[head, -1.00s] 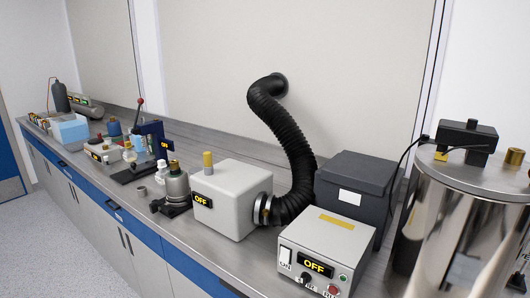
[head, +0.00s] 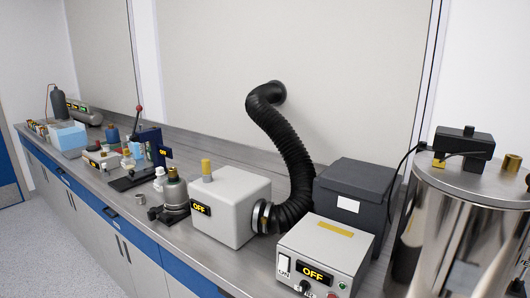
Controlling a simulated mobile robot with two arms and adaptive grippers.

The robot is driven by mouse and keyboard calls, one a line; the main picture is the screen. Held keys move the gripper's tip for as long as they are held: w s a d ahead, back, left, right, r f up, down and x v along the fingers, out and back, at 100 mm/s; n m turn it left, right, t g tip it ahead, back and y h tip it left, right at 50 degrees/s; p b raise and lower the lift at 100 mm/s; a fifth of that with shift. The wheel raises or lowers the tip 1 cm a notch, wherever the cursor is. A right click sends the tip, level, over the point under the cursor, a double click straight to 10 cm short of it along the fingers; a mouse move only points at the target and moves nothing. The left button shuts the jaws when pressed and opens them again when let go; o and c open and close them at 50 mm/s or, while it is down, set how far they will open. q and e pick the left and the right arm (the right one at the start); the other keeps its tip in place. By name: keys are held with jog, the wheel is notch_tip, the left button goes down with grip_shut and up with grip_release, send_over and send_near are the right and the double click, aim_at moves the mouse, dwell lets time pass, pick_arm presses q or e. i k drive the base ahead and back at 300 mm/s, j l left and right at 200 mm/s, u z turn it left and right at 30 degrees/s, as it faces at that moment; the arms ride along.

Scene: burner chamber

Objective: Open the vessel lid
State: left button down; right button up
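A large shiny metal vessel (head: 440,235) stands at the right edge of the head view, partly cut off by the frame. Its flat round metal lid (head: 468,181) is on top and looks closed. A black block-shaped fitting (head: 464,146) with a cable sits on the lid, and a brass knob (head: 511,163) stands to its right. The vessel's lower part and right side are out of frame. Neither of my grippers shows in the head view.
A grey control box (head: 325,255) reading OFF and a dark box (head: 352,195) stand left of the vessel. A white box (head: 232,205) joins a black hose (head: 292,165) to the wall. Several instruments crowd the bench (head: 95,180) farther left.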

aim_at(459, 163)
jog(key=i+l+z, duration=0.1)
jog(key=l+z, duration=0.15)
jog(key=z, duration=0.15)
jog(key=i+l+z, duration=0.1)
jog(key=z, duration=0.25)
jog(key=l, duration=0.15)
